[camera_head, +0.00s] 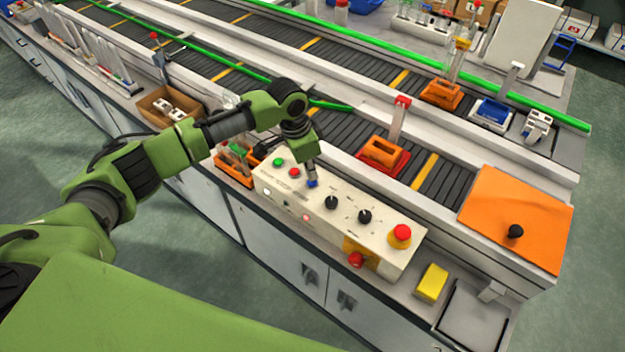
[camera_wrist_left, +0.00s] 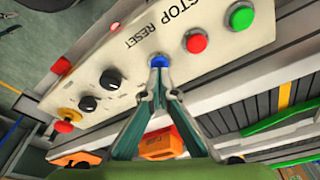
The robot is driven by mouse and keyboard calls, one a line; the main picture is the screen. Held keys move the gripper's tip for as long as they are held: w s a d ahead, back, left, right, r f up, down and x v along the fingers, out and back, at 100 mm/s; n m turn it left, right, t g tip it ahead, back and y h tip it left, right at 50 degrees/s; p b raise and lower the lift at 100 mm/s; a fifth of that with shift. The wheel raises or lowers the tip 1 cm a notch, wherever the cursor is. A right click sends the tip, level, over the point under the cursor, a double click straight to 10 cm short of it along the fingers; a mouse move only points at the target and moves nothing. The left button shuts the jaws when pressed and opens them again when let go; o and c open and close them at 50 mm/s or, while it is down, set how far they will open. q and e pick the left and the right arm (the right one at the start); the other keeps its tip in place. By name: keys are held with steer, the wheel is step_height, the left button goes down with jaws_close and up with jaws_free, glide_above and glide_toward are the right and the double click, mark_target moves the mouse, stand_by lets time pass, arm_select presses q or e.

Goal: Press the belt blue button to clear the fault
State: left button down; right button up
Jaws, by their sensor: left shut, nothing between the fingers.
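The blue button (camera_head: 312,183) sits on the cream control panel (camera_head: 385,242), between the red button and the black knobs. In the left wrist view the blue button (camera_wrist_left: 158,62) lies right at the fingertips, beside the word RESET. My left gripper (camera_head: 313,178) is shut and empty, pointing down at the blue button. In the left wrist view its closed tips (camera_wrist_left: 157,72) meet the near edge of the button; I cannot tell whether it is pressed in. My right gripper is in neither view.
Close by on the panel are a red button (camera_head: 294,172), a green button (camera_head: 278,162), black knobs (camera_head: 331,202) and a red emergency stop (camera_head: 401,233). The conveyor belt (camera_head: 340,130) runs behind. An orange tray (camera_head: 236,172) stands left of the panel, and a yellow block (camera_head: 431,283) lies right.

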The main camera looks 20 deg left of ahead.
arm_select(q)
steer(key=shift+f+b, duration=0.3)
steer(key=shift+f, duration=0.6)
stand_by(0.4)
step_height(320, 180, up, 8)
steer(key=p, duration=0.8)
stand_by(0.4)
